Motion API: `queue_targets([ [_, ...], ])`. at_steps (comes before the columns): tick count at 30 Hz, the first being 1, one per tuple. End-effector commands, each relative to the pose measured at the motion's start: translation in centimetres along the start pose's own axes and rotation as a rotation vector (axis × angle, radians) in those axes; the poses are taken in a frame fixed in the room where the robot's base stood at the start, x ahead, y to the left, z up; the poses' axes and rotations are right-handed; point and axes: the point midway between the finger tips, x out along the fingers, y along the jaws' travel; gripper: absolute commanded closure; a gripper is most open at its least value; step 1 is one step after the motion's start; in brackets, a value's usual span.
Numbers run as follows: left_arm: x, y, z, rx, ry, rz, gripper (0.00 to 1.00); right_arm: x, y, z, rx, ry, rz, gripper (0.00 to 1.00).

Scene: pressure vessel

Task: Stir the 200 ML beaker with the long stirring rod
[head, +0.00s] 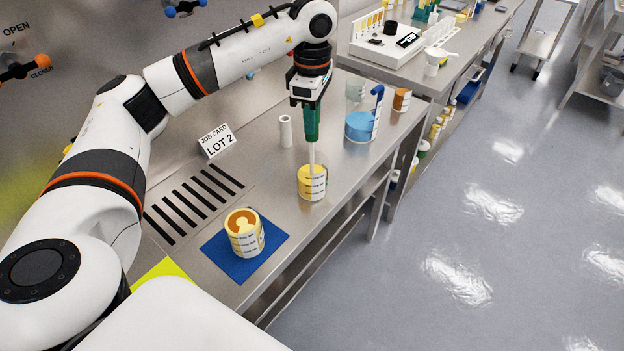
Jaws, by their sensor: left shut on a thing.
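My left gripper (309,103) is shut on the stirring rod (312,154), which hangs upright with a green upper part and a pale thin shaft. The shaft's lower end is inside a small glass beaker (313,188) with yellow contents and printed markings, standing on the steel bench. The tip is hidden in the contents. A second beaker (246,238) with yellow and orange contents stands on a blue mat (218,254) nearer to me. A larger beaker (360,127) holds blue liquid further back. The volume markings are too small to read. My right gripper is not in view.
A white cylinder (285,131) and a "LOT 2" job card (217,141) stand behind the yellow beaker. A small brown-orange container (402,100) is beyond the blue liquid. A slotted vent (196,200) lies left. The bench edge is close on the right.

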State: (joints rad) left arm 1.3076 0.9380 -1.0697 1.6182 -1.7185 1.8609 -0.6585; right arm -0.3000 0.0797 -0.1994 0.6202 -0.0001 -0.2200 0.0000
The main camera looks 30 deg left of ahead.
Motion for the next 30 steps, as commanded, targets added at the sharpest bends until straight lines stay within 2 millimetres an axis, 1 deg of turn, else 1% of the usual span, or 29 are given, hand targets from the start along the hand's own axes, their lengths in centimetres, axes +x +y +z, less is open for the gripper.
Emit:
queue_targets([
  [5,-0.2,0.0,0.0,0.0,0.0,-0.001,0.99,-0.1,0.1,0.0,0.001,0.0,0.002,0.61],
  [8,-0.8,0.0,0.0,0.0,0.001,-0.001,0.99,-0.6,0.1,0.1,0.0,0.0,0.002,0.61],
  [30,-8.2,0.0,0.0,0.0,0.001,-0.001,0.99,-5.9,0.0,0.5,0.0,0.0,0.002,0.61],
])
